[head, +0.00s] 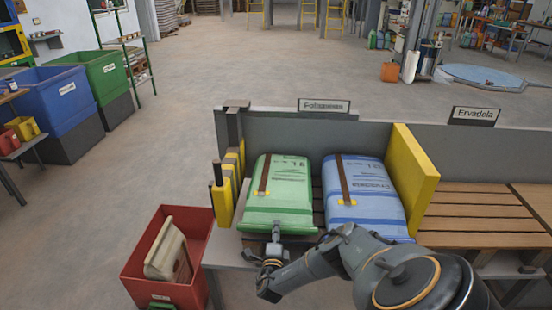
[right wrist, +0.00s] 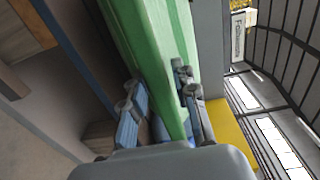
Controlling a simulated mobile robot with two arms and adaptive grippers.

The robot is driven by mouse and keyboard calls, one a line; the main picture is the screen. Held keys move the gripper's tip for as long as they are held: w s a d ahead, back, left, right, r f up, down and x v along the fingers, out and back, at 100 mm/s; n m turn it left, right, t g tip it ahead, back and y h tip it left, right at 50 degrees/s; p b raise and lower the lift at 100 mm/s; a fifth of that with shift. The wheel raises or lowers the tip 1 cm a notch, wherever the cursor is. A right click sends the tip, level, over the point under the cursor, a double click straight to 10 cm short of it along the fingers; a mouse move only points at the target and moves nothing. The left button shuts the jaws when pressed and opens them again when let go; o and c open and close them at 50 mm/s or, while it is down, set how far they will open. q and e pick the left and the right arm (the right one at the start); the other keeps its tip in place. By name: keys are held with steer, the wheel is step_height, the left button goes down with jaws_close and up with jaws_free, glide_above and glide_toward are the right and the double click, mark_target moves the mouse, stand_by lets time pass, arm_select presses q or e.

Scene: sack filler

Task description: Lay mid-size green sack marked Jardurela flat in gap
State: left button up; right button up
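The green sack (head: 279,190) lies in the bay beside a blue sack (head: 362,190), label up, with a brown strap and a yellow tag on top. Its name is too small to read. It looks roughly flat, its near end at the bay's front edge. My right gripper (head: 273,240) is at that near end. In the right wrist view its fingers (right wrist: 160,98) stand on both sides of the green sack (right wrist: 150,40) and seem shut on its edge. The sack's underside is hidden. My left gripper is not in view.
A yellow board (head: 413,180) bounds the bay on the right, yellow and dark posts (head: 228,185) on the left. A grey wall (head: 300,134) stands behind. A red bin (head: 165,262) stands at front left. The slatted surface (head: 470,208) at right is bare.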

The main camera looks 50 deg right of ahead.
steer(key=shift+o, duration=1.2)
steer(key=shift+r, duration=0.1)
steer(key=v, duration=1.2)
steer(key=shift+a, duration=0.1)
